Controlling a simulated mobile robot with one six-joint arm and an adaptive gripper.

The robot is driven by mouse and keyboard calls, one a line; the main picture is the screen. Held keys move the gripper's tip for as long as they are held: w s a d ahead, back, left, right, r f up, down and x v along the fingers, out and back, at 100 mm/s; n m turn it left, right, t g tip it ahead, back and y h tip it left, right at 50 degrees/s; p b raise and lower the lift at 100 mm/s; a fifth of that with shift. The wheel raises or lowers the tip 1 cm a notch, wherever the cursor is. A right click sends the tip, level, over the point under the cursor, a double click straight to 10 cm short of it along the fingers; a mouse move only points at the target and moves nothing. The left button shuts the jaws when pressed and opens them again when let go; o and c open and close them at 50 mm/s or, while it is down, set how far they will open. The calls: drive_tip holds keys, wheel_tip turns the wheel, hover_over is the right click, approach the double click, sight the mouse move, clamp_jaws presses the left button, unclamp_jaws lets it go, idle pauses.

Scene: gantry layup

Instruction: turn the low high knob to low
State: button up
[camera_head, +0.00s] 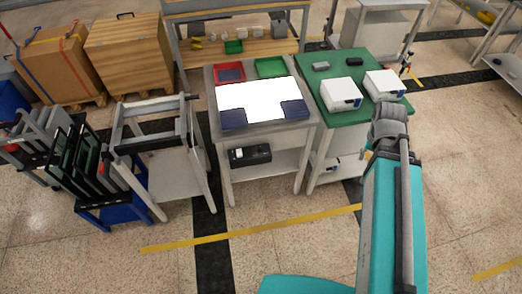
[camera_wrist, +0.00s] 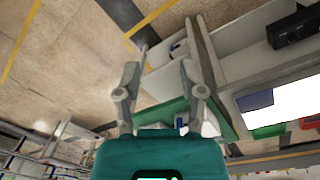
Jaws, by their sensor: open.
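Two white boxes, a left one (camera_head: 340,93) and a right one (camera_head: 384,84), stand on a green-topped bench (camera_head: 330,77). Each has a small blue part on its front corner. The low high knob cannot be made out at this size, nor its setting. My gripper (camera_wrist: 162,50) shows in the wrist view with its two fingers spread and nothing between them. In the head view my arm reaches up to the front right of the green bench, and I cannot make out the gripper there.
A grey table (camera_head: 214,131) left of the green bench holds a white sheet (camera_head: 257,97), a red tray (camera_head: 230,74) and a green tray (camera_head: 271,67). A black device (camera_head: 250,155) lies on its lower shelf. A grey box (camera_head: 321,66) sits on the green bench. Floor in front is clear.

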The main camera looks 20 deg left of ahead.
drive_tip(key=w+a+f+m+t+h+b, duration=0.1)
drive_tip(key=w+a+f+t+h+b, duration=0.3)
drive_tip(key=a+f+b, duration=0.6)
drive_tip(key=m+t+b, duration=0.3)
drive_tip(key=t+b, duration=0.5)
drive_tip(key=b, duration=2.2)
approach(259, 147)
drive_tip(key=s, duration=0.3)
drive_tip(key=shift+a+r, duration=0.5)
drive_tip(key=shift+a, duration=0.1)
drive_tip(key=shift+w, duration=0.1)
drive_tip(key=b+x, duration=0.4)
drive_tip(key=x, duration=0.7)
drive_tip(key=shift+w+d+f+b, duration=0.15)
drive_tip(key=shift+w+d+b, duration=0.05)
drive_tip(key=shift+w+b, duration=0.15)
drive_tip(key=shift+x, duration=0.9)
drive_tip(key=shift+d, duration=0.1)
